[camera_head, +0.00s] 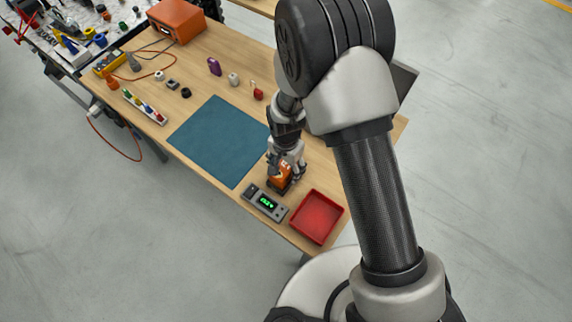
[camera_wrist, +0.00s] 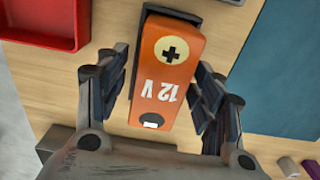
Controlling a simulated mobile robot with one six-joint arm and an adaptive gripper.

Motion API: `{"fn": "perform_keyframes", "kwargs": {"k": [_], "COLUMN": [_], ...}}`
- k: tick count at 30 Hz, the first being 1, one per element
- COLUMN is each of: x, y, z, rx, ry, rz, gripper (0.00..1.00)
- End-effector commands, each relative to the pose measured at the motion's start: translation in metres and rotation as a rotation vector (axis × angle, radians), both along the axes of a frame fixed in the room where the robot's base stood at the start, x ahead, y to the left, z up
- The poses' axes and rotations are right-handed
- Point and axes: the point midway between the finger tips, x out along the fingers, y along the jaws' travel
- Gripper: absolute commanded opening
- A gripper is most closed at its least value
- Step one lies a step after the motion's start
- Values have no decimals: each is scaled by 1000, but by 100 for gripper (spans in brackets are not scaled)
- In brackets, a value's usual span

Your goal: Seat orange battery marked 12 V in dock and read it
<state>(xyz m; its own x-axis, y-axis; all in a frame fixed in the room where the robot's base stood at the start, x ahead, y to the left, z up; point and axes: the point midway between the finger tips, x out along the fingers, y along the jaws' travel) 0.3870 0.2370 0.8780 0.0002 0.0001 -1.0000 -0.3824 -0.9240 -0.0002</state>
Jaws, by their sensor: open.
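The orange battery (camera_wrist: 170,60) is between the fingers of my gripper (camera_wrist: 160,78) in the wrist view, with a gap on each side. Its top face shows a plus sign in a cream circle and "12 V", upside down. In the head view the battery (camera_head: 284,177) is partly hidden by my gripper (camera_head: 286,166), which is open around it. The grey dock (camera_head: 253,194) with a lit green display lies just in front and left of the battery. The digits are too small to read surely. I cannot tell whether the battery touches the dock.
A red tray (camera_head: 317,217) stands right of the dock, near the table's front edge. A blue mat (camera_head: 220,138) lies left of my gripper. Small objects, a power strip (camera_head: 145,106) and an orange box (camera_head: 177,20) are farther back on the table.

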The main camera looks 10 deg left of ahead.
Motion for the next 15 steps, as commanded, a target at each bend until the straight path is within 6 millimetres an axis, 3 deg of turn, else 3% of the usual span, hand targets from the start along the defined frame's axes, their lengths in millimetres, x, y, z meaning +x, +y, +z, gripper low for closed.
{"fn": "perform_keyframes", "kwargs": {"k": [5,15], "x": [1,1], "y": [0,1], "z": [10,82], "rx": [1,3], "ry": [-2,-4], "rz": [0,0], "gripper": [61,61]}}
